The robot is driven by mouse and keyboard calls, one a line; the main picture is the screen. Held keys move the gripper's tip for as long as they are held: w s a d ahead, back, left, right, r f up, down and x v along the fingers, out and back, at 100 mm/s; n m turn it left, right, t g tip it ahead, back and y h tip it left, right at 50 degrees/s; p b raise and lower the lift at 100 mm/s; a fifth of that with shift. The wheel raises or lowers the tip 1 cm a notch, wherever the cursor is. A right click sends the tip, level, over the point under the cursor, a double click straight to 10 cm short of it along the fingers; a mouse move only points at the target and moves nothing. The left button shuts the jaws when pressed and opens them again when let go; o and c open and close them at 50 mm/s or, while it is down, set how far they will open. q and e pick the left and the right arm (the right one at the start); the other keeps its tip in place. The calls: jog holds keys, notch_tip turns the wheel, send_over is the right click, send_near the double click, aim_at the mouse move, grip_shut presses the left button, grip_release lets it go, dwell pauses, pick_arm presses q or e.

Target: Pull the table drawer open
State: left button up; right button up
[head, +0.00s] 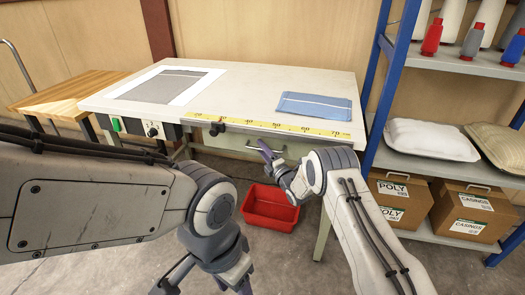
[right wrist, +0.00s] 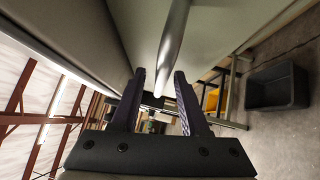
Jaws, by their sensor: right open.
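The worktable (head: 240,85) has a pale drawer (head: 228,141) under its front edge, and the drawer front looks flush and shut. A thin metal handle (head: 252,147) runs across the drawer front. My right gripper (head: 268,155) is at the right part of the handle. In the right wrist view the handle bar (right wrist: 174,45) runs down between the two spread dark fingers of my open right gripper (right wrist: 160,95); contact is not visible. My left gripper (head: 208,278) hangs low at the bottom edge of the head view, partly cut off, away from the drawer.
A red bin (head: 270,207) stands on the floor below the drawer. A blue-framed shelf (head: 440,155) with pillows and cardboard boxes stands at the right.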

grip_shut()
dwell(1.4)
